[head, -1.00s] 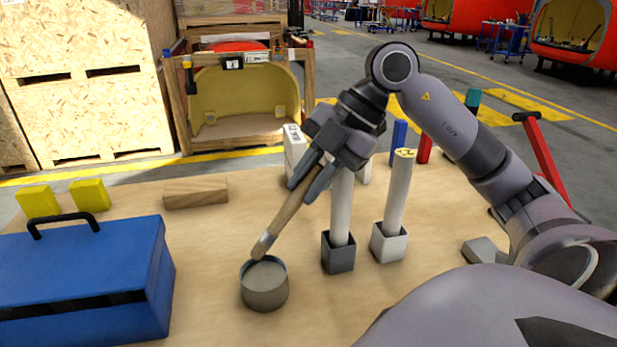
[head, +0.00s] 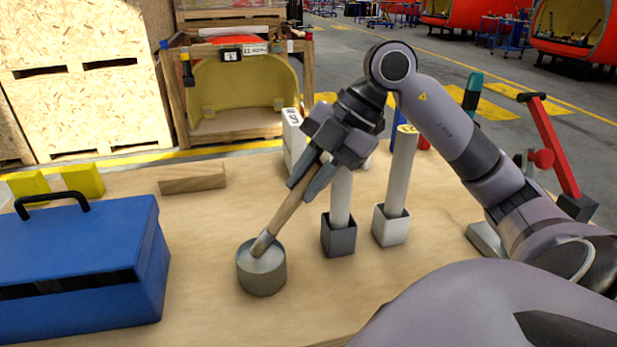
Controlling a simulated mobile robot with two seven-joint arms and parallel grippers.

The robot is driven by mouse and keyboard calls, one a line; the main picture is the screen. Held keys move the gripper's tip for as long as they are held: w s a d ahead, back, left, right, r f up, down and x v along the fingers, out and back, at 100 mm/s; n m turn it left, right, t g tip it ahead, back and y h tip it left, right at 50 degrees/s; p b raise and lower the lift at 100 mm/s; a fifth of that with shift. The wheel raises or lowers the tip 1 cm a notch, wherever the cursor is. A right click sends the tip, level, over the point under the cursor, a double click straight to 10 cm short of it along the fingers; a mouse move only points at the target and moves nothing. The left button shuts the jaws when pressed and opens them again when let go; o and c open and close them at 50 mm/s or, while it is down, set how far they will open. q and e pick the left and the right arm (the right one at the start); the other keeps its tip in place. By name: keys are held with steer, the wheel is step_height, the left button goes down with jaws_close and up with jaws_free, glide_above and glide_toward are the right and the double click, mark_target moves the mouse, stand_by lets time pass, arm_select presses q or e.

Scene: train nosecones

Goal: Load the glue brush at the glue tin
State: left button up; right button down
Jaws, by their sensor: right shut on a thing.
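The glue tin (head: 262,276) is a short grey metal can standing on the wooden table, left of the two square holders. My right gripper (head: 308,183) is shut on the wooden handle of the glue brush (head: 286,211), above and to the right of the tin. The brush slants down to the left, and its metal ferrule (head: 262,243) is at the tin's opening. The bristles are hidden inside the tin, and I cannot tell how deep they reach. My left gripper is not in view.
A blue toolbox (head: 85,265) stands to the left. A dark holder (head: 338,236) and a light holder (head: 391,226), each with a pale upright tube, stand close on the right. A wood block (head: 192,178) and yellow blocks (head: 82,180) lie behind. Bare tabletop surrounds the tin's front.

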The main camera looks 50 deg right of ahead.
steer(key=shift+f+b, duration=0.55)
steer(key=shift+f, duration=0.1)
stand_by(1.5)
step_height(320, 180, up, 7)
steer(key=p, duration=0.6)
steer(key=shift+r+p, duration=0.1)
steer(key=shift+p, duration=0.2)
stand_by(0.5)
